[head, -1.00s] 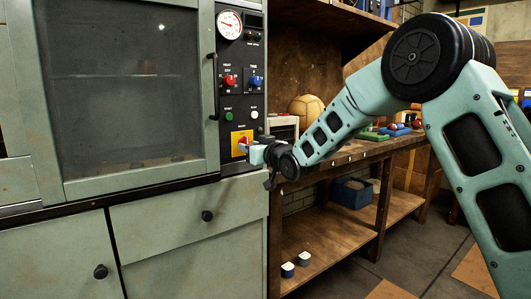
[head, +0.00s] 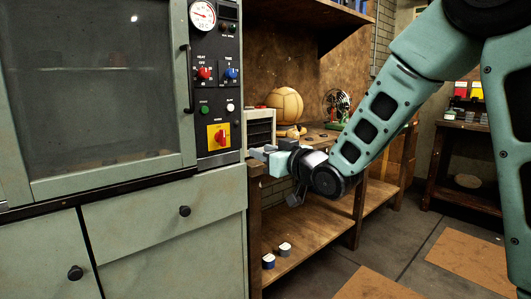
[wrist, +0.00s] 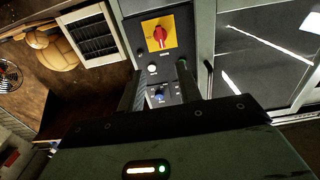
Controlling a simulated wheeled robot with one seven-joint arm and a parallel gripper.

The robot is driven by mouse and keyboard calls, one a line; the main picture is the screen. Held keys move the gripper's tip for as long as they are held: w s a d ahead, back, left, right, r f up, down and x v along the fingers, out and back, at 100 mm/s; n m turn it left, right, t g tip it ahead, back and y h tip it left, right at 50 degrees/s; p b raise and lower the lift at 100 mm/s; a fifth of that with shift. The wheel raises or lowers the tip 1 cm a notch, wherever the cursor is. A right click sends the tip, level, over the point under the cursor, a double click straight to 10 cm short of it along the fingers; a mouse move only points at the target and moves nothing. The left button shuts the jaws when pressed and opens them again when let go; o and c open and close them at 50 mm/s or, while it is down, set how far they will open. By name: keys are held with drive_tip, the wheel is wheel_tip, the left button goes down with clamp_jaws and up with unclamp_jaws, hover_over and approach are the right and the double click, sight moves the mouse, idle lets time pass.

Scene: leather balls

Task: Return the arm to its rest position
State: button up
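My arm (head: 385,108) reaches in from the upper right in the head view, bent with its wrist low. My gripper (head: 266,156) is in front of the workbench's left end, just right of the cabinet's control panel (head: 216,90). In the wrist view the two fingers of my gripper (wrist: 160,82) stand apart with nothing between them. The red switch on its yellow plate (head: 221,137) is left of my gripper and apart from it. The red switch also shows in the wrist view (wrist: 160,34), beyond the fingertips.
The green cabinet (head: 150,215) with a glass door (head: 100,85) fills the left. A wooden bench shelf (head: 310,240) holds two small jars (head: 277,254). A leather ball (head: 284,105) and a fan (head: 337,104) stand on the bench.

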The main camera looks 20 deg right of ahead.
idle(0.4)
drive_tip(key=s+a+f+n+g+h, duration=0.1)
drive_tip(key=s+a+f+g, duration=0.7)
drive_tip(key=s+a+f, duration=0.3)
drive_tip(key=s+a+f+n+g+h, duration=0.1)
drive_tip(key=s+f+g+h, duration=0.2)
drive_tip(key=s, duration=0.9)
drive_tip(key=s+f+n+g+h, duration=0.15)
drive_tip(key=s+g, duration=0.45)
drive_tip(key=s, duration=0.6)
wheel_tip(320, 180, up, 20)
drive_tip(key=s+p, duration=0.1)
drive_tip(key=p, duration=1.9)
drive_tip(key=shift+s+d+p, duration=0.2)
drive_tip(key=shift+s+p, duration=0.1)
drive_tip(key=shift+p, duration=0.05)
drive_tip(key=shift+y, duration=0.25)
